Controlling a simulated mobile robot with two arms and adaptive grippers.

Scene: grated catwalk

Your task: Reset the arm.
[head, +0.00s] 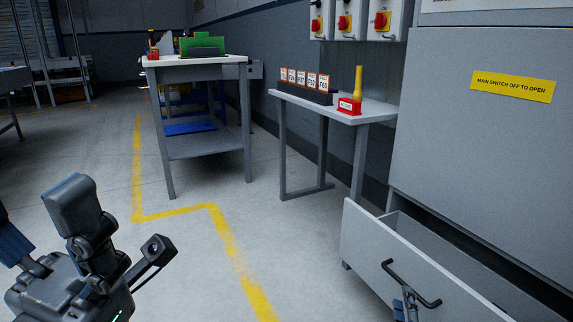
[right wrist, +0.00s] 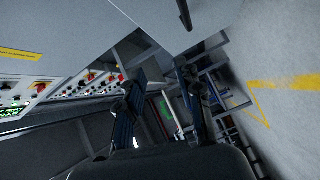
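My right gripper (head: 404,298) is mostly below the bottom edge of the head view; only its finger ends show, close to the dark drawer handle (head: 388,266). In the right wrist view its two blue-padded fingers (right wrist: 160,75) stand apart with nothing held between them. The handle's end (right wrist: 185,15) shows beyond them at the top, outside the gap. The grey drawer (head: 370,252) stands pulled out from the cabinet. My left gripper (head: 38,205) is at the lower left of the head view, fingers spread and empty over the floor.
The grey cabinet (head: 480,150) fills the right side. A narrow table (head: 375,107) with numbered tags (head: 305,80), a red block and a yellow post stands behind the drawer. A workbench (head: 200,63) stands farther back. The floor with yellow lines (head: 230,245) is clear in the middle.

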